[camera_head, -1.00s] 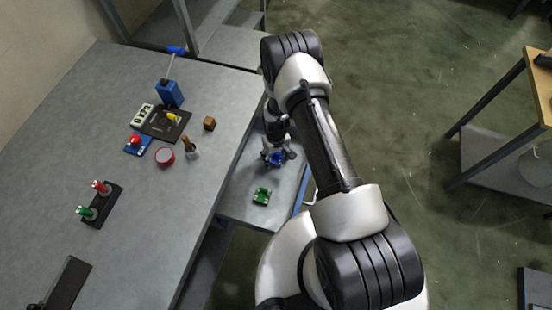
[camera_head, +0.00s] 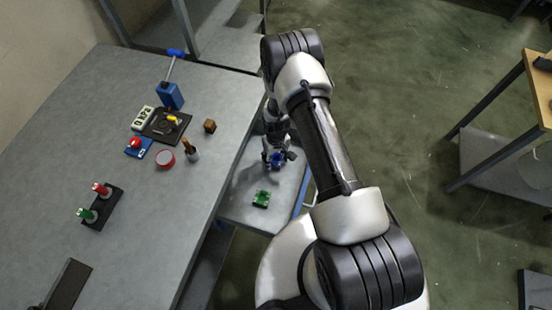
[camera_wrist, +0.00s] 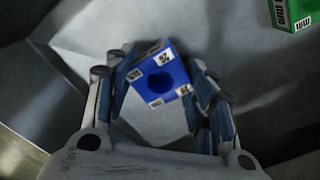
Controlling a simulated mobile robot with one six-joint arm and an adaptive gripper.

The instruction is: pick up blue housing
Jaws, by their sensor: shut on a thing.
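The blue housing (camera_wrist: 158,88) is a blue block with a round dark hole in its face and white printed labels on its edges. My gripper (camera_wrist: 160,98) is shut on it, with one finger on each side in the wrist view. In the head view my gripper (camera_head: 277,160) is over the low grey shelf (camera_head: 245,205), and the blue housing (camera_head: 278,158) shows between its fingers, partly hidden by them. I cannot tell how far it is above the shelf.
A green block (camera_head: 261,199) lies on the same shelf, and it shows at the top right of the wrist view (camera_wrist: 294,12).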

